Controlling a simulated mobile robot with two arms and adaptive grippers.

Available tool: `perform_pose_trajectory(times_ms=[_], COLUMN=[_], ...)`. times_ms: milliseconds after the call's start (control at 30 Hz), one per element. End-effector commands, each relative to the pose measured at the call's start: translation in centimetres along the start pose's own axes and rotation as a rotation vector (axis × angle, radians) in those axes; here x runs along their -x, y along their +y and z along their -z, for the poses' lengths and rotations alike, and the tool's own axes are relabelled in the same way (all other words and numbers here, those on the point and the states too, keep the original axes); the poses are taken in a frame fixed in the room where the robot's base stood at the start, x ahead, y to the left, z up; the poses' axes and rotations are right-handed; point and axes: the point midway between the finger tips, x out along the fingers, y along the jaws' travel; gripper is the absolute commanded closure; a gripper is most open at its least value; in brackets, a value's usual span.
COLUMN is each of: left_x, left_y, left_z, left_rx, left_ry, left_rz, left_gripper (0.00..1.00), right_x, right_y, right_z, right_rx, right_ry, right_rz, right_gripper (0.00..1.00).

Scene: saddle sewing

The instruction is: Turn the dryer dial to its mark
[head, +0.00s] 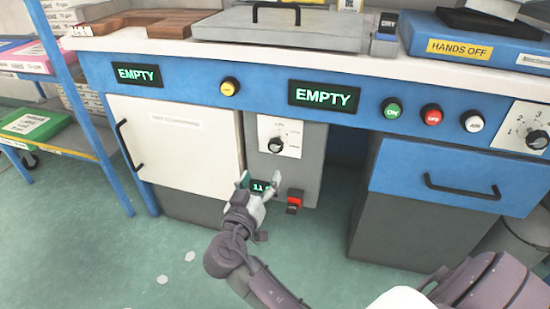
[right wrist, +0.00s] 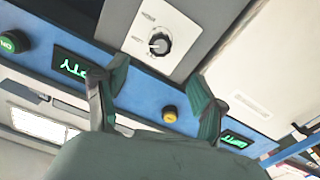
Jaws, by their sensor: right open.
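A black dial (head: 276,145) sits on a white plate on the front of a grey unit under the counter. It also shows between my fingers in the right wrist view (right wrist: 160,44), with small labels around it too blurred to read. I cannot tell which label is its mark. In the right wrist view my fingers (right wrist: 157,75) stand apart and do not touch the dial. My left gripper is not in view.
A red switch (head: 294,201) is right of my gripper. A white door (head: 176,132) is left of the unit. A second, numbered dial (head: 538,139) is at the far right, past green, red and white buttons. A yellow button (head: 230,87) is above the door.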

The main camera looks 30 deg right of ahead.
Motion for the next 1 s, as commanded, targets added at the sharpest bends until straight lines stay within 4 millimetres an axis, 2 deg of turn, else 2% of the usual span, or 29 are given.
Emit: perform_pose_trajectory(times_ms=[400, 600, 800, 1000], left_x=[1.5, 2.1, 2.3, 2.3], left_y=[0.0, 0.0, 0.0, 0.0], left_z=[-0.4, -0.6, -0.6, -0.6], left_rx=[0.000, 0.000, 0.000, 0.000], left_ry=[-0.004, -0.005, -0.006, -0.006], left_rz=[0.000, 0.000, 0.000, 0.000], left_gripper=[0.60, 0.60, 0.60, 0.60], right_x=[-8.3, -11.5, -12.9, -13.1], right_y=[0.0, -0.1, -0.1, -0.1], right_z=[-0.1, -0.1, -0.1, -0.1], right_rx=[0.007, 0.007, 0.006, 0.006], right_ry=[0.002, 0.000, -0.002, -0.002], right_rz=[0.000, 0.002, 0.002, 0.003], right_gripper=[0.30, 0.30, 0.30, 0.30])
